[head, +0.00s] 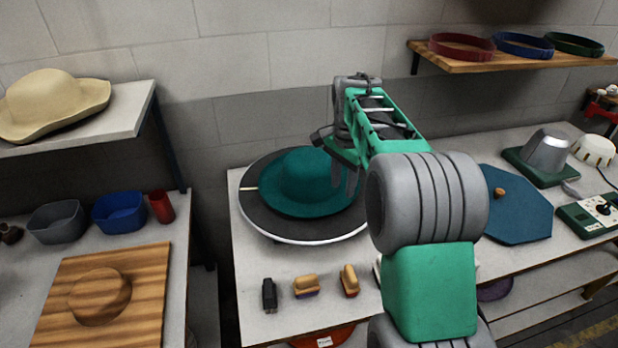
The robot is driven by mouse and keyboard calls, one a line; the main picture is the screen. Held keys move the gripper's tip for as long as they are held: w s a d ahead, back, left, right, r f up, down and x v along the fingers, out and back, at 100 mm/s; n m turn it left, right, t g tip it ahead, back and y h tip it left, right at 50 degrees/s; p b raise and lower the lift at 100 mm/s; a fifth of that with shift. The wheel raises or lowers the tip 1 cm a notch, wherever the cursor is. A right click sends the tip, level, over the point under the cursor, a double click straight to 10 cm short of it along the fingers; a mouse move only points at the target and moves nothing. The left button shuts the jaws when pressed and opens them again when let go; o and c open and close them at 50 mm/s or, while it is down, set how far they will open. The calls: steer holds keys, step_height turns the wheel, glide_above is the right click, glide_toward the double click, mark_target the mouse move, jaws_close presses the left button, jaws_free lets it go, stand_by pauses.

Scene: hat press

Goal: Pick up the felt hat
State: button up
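A teal felt hat (297,178) with a rounded crown and wide brim lies brim down on a dark round plate with a pale rim (300,240). My gripper (345,178) points down over the right side of the hat, beside the crown. Its two grey fingers show a gap between them, so it looks open. Whether the fingertips touch the brim cannot be told. My arm comes in from the lower right and hides the right edge of the plate.
A cream hat (52,100) lies on a shelf at left. Two brushes (306,286) (349,281) and a small black object (269,295) lie in front of the plate. A blue octagonal board (520,215) and a metal dome on a green base (545,155) stand at right.

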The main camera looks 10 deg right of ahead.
mark_target(341, 207)
steer(key=shift+w+d+f+m, duration=0.3)
steer(key=shift+w+f, duration=0.05)
step_height(341, 207, down, 7)
steer(key=shift+a+f+p, duration=0.1)
steer(key=shift+f+p, duration=0.1)
steer(key=shift+p, duration=1.05)
jaws_close()
